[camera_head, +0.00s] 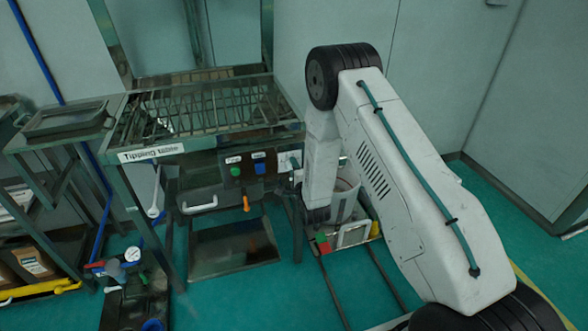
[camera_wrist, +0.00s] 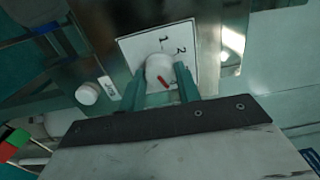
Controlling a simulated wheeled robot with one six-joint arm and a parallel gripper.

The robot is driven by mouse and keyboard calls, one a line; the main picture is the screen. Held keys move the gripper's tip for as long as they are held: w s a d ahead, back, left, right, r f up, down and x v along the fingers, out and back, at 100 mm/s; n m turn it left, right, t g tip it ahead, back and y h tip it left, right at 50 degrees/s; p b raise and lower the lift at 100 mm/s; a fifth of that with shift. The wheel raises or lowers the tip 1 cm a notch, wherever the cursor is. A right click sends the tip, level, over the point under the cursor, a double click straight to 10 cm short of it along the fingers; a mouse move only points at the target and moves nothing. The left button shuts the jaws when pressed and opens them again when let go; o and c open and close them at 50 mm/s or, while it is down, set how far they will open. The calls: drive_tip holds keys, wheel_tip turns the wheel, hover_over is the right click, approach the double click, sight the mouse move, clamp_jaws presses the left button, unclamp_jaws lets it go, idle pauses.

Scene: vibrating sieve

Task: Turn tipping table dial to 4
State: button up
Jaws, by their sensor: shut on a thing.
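The tipping table (camera_head: 224,128) stands left of my arm in the head view, with its name label on the front edge. In the wrist view the dial (camera_wrist: 157,66) is a round white knob with a red mark pointing to the lower right. It sits on a white plate (camera_wrist: 132,48) showing 1 and 2; other numbers are hidden. My gripper (camera_wrist: 160,72) is shut on the dial, one teal finger on each side. The head view hides the gripper.
In the wrist view a white button (camera_wrist: 87,93) labelled Jog is left of the dial. In the head view a green button (camera_head: 235,171) and a blue button (camera_head: 260,169) are on the panel, above an orange handle (camera_head: 246,203). A side table (camera_head: 60,130) stands left.

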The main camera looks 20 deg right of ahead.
drive_tip(key=o, duration=1)
drive_tip(key=shift+c, duration=0.2)
drive_tip(key=shift+s, duration=0.1)
drive_tip(key=s, duration=0.7)
drive_tip(key=shift+s, duration=0.35)
